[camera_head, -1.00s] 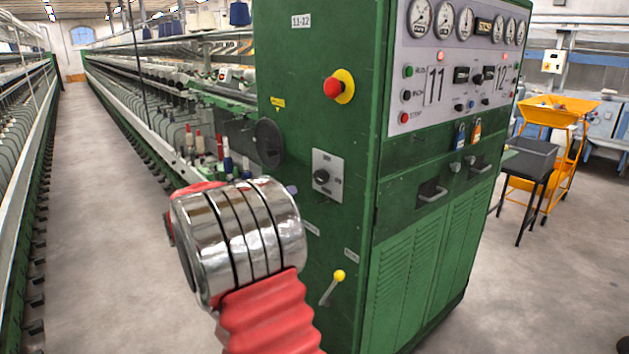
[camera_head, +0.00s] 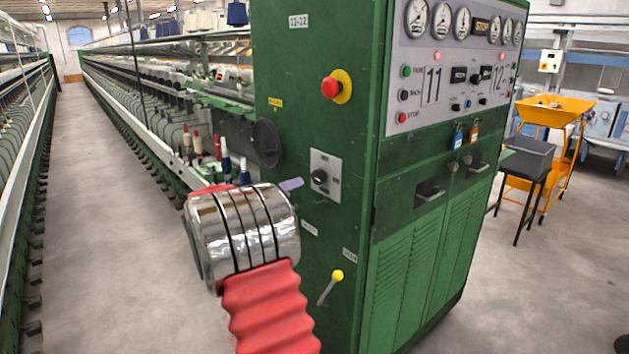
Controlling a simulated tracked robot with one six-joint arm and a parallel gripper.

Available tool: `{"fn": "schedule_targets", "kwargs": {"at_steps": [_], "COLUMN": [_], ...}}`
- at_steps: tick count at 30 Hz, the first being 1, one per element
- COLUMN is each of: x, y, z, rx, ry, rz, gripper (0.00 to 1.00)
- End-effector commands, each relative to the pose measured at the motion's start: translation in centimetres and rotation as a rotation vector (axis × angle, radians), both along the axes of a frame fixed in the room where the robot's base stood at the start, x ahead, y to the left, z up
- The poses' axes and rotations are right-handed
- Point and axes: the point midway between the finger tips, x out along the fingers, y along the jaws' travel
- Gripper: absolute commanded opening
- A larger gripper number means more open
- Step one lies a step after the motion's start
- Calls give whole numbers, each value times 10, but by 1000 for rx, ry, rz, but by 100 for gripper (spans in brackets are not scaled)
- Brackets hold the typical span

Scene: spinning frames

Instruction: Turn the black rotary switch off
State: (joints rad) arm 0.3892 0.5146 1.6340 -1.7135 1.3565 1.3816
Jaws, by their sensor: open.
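The black rotary switch (camera_head: 320,177) sits on a grey plate (camera_head: 331,162) on the left face of the green cabinet (camera_head: 337,226). The knob's exact pointing direction is too small to read. My gripper (camera_head: 292,185) is mostly hidden behind my arm's chrome-banded and red link. Only one pale purple finger shows, just left of the switch plate. Its jaws are open and no held thing shows. A small gap shows in the picture between the finger and the knob; I cannot tell the distance in depth.
A red emergency button (camera_head: 332,88) on a yellow base sits above the switch. A black round handwheel (camera_head: 267,143) is to its left. A yellow-knobbed lever (camera_head: 333,284) is below. Spinning frames run along the left; the aisle floor (camera_head: 100,220) is clear.

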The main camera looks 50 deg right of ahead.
Motion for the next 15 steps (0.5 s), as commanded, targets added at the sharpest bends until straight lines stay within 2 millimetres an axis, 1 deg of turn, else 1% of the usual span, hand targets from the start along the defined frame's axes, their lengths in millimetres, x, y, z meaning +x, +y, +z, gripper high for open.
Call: {"fn": "schedule_targets", "kwargs": {"at_steps": [1, 3, 15], "x": [-2, -3, -12], "y": [-9, -20, -81], "z": [0, 0, -1], "rx": [0, -1, 1], "ry": [0, 1, 0], "rz": [-1, -2, -2], "gripper": [56, 56, 56]}}
